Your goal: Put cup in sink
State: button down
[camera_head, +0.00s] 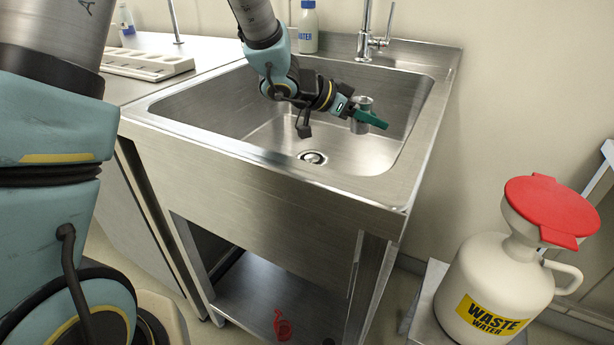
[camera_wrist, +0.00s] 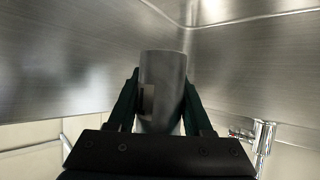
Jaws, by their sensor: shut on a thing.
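The cup (camera_head: 362,108) is a small metal cylinder. My gripper (camera_head: 372,117) is shut on it, with its green fingers around the cup's sides. In the head view the cup is held over the basin of the steel sink (camera_head: 262,172), right of the middle and towards the back right corner. It looks upright there. I cannot tell the exact gap between the cup and the basin floor. In the wrist view the cup (camera_wrist: 162,88) sits between the two fingers, with the sink walls (camera_wrist: 60,60) around it.
A faucet (camera_head: 372,42) stands behind the basin. A water bottle (camera_head: 308,28) is at the back rim. A white tray (camera_head: 146,64) lies on the left counter. A waste water jug (camera_head: 490,290) with a red lid stands at the right. The drain (camera_head: 313,157) is clear.

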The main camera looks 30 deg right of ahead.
aim_at(363, 172)
notch_tip(363, 172, down, 12)
jog(key=shift+r+b, duration=0.15)
jog(key=shift+b, duration=1)
jog(key=shift+c, duration=1.5)
grip_release()
jog(key=p+v, duration=0.1)
jog(key=v, duration=1.1)
